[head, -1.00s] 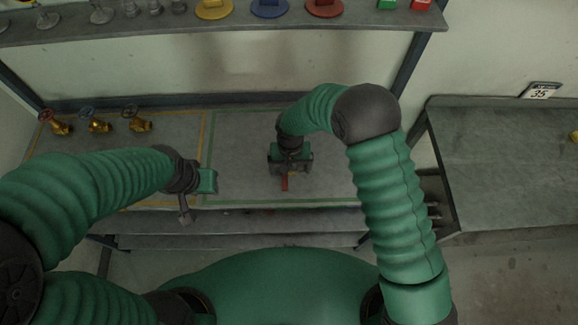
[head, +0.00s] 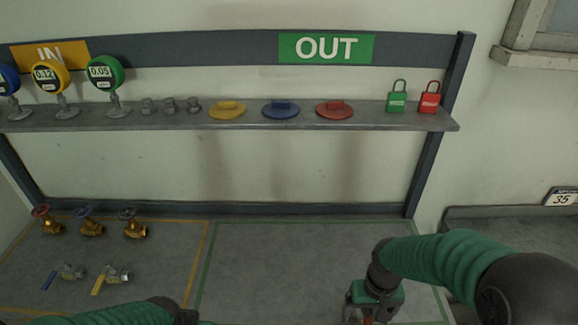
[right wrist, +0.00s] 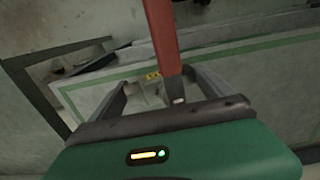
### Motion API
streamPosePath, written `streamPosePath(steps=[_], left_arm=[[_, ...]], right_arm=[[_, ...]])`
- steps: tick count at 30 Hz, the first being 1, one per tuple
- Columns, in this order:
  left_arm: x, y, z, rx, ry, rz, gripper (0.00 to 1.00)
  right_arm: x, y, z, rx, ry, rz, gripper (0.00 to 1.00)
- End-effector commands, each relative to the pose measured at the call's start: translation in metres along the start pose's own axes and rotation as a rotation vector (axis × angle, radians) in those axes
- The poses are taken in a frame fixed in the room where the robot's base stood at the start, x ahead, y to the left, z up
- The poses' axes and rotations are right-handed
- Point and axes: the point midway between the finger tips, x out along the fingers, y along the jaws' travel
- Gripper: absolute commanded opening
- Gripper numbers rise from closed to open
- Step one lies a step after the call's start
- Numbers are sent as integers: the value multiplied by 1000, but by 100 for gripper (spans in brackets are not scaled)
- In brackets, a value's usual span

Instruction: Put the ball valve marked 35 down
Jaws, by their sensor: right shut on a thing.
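My right gripper (head: 368,300) is at the bottom edge of the head view, over the green-taped area (head: 290,265) under the OUT sign, toward its right side. In the right wrist view its fingers (right wrist: 160,92) are shut on a ball valve with a red lever (right wrist: 162,35) and a pale metal body (right wrist: 147,92). A small yellow tag (right wrist: 152,75) shows on the valve; its number is too small to read. I cannot tell whether the valve touches the bench. My left wrist shows at the bottom of the head view; its fingers are out of frame.
Gate valves (head: 92,229) and two lever valves (head: 68,273) (head: 112,277) stand in the yellow-taped area at left. A shelf (head: 250,121) above holds gauges, coloured discs and padlocks. A side bench (head: 480,226) with a 35 sign (head: 562,197) is at right. Much green-taped area is clear.

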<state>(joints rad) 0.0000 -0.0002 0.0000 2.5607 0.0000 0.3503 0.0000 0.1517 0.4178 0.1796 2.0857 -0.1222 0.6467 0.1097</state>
Motion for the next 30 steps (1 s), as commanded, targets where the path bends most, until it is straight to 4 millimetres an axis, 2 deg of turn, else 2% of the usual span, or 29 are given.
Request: streamPosePath(steps=[17, 20, 23, 26, 30], left_arm=[[-2, 0, -1, 0, 1, 0, 36], [-9, 0, -2, 0, 0, 0, 36], [-31, 0, -8, 0, 0, 0, 36], [-64, 0, -16, 0, 1, 0, 36], [-108, 0, -26, 0, 1, 0, 36]], right_arm=[[-2, 1, 0, 1, 2, -1, 18], [-6, -3, -4, -2, 2, -1, 18], [-16, -21, -16, -8, -1, 0, 18], [-25, -55, -34, -13, -3, 1, 18], [-25, -112, -52, -11, -4, 1, 18]])
